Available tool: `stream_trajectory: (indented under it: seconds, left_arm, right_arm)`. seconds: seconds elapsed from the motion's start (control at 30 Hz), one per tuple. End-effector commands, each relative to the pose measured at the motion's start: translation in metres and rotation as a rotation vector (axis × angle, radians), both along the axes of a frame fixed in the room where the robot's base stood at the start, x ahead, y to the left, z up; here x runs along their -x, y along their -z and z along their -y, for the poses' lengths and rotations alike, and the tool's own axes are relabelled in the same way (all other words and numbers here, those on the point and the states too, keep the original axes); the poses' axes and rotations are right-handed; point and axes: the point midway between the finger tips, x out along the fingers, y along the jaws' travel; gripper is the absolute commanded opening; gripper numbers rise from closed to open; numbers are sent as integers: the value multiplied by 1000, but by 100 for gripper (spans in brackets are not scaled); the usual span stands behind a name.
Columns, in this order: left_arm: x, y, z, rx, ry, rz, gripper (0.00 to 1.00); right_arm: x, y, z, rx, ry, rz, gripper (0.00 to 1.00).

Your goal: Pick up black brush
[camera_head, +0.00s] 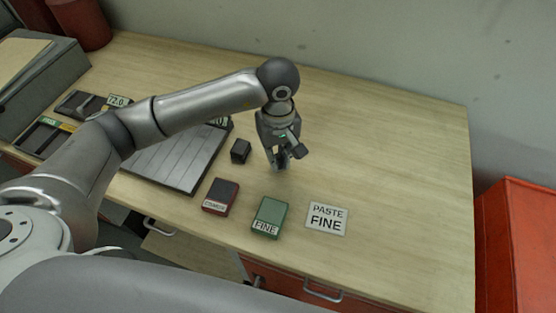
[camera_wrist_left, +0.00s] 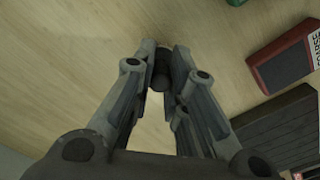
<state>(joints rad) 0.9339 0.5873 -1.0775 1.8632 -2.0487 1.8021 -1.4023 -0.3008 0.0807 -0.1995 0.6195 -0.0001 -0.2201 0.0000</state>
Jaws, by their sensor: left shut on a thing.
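My left gripper (camera_head: 282,161) points down over the middle of the wooden table. In the left wrist view its two fingers (camera_wrist_left: 161,66) are closed around a dark, rounded piece, the black brush (camera_wrist_left: 161,76). Most of the brush is hidden by the fingers, and in the head view I cannot make it out clearly from the dark fingertips. Whether it touches the table is hard to tell. My right gripper is in neither view.
A small black block (camera_head: 240,151) stands left of the gripper, beside a dark grooved board (camera_head: 178,160). A red block (camera_head: 220,197), a green block (camera_head: 269,218) and a "PASTE FINE" card (camera_head: 326,218) lie near the front edge. The table's right side is clear.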

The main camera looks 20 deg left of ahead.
Motion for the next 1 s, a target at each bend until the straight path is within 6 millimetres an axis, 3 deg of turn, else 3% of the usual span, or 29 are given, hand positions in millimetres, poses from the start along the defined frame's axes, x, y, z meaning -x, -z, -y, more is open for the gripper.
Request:
stream_trajectory:
  seconds: [0.1, 0.4, 0.7, 1.0]
  left_arm:
    - [-1, -14, -1, 0, 1, 8, 0]
    - [49, -75, -31, -1, 1, 8, 0]
    - [100, -102, -60, -1, -1, 5, 0]
    - [119, -114, -71, 0, 0, 2, 0]
  right_arm:
    - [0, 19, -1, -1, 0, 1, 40]
    - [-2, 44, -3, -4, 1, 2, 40]
    - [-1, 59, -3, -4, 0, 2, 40]
    - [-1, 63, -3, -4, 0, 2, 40]
